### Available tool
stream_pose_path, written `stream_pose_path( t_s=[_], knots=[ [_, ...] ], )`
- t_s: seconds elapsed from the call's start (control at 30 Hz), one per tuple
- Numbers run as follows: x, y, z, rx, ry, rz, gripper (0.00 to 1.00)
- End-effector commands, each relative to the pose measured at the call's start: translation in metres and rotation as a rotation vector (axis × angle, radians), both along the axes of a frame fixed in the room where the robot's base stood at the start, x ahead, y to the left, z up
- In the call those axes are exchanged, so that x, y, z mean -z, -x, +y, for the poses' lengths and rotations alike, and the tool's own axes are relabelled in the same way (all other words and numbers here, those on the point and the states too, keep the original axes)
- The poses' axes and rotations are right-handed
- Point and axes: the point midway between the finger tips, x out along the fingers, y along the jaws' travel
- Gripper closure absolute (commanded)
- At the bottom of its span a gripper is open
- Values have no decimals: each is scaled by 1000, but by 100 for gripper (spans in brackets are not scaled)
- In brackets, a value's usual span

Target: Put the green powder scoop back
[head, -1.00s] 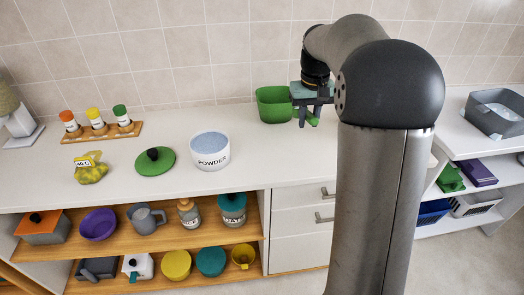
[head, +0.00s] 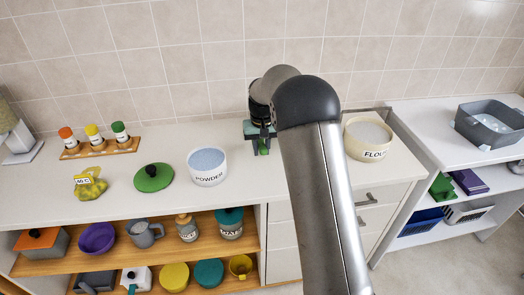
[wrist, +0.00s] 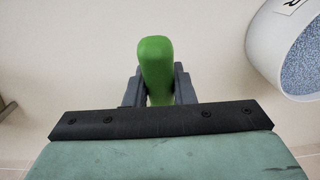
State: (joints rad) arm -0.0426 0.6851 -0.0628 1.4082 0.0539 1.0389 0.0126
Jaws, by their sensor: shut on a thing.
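My gripper (head: 261,136) is above the back of the white counter, right of the powder bowl. It is shut on the green scoop (wrist: 156,65); in the wrist view its rounded green handle sticks out between the dark fingers. A small green part of the scoop (head: 263,149) shows below the gripper in the head view. I cannot see the rest of the scoop. The white powder bowl (head: 207,174), filled with blue powder, stands uncovered on the counter. It also shows at the right of the wrist view (wrist: 265,45). A green lid (head: 153,180) with a black knob lies left of it.
A cream flour bowl (head: 372,154) stands right of my arm. A yellow-green bag (head: 90,187) and a spice rack (head: 100,149) are at the left. Shelves below hold pots and jars. A grey bin (head: 490,130) stands on the right cupboard. Counter in front of my gripper is clear.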

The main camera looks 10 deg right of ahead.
Motion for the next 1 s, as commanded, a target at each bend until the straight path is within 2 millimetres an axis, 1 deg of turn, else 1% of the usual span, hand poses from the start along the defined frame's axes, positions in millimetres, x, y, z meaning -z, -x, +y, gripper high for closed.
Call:
stream_pose_path(
  t_s=[0.03,0.13,0.37,0.47,0.5,0.57,0.6,0.87,1.0],
  knots=[
    [9,1,-1,1,1,3,100],
    [18,1,-1,2,1,0,100],
    [18,0,-1,2,0,-1,100],
    [22,1,-1,2,0,0,100],
    [22,1,-1,2,0,0,74],
    [21,1,-1,2,0,0,58],
    [21,1,-1,2,0,0,55],
    [20,1,-1,2,0,0,55],
    [9,0,-1,1,0,-3,55]
  ],
)
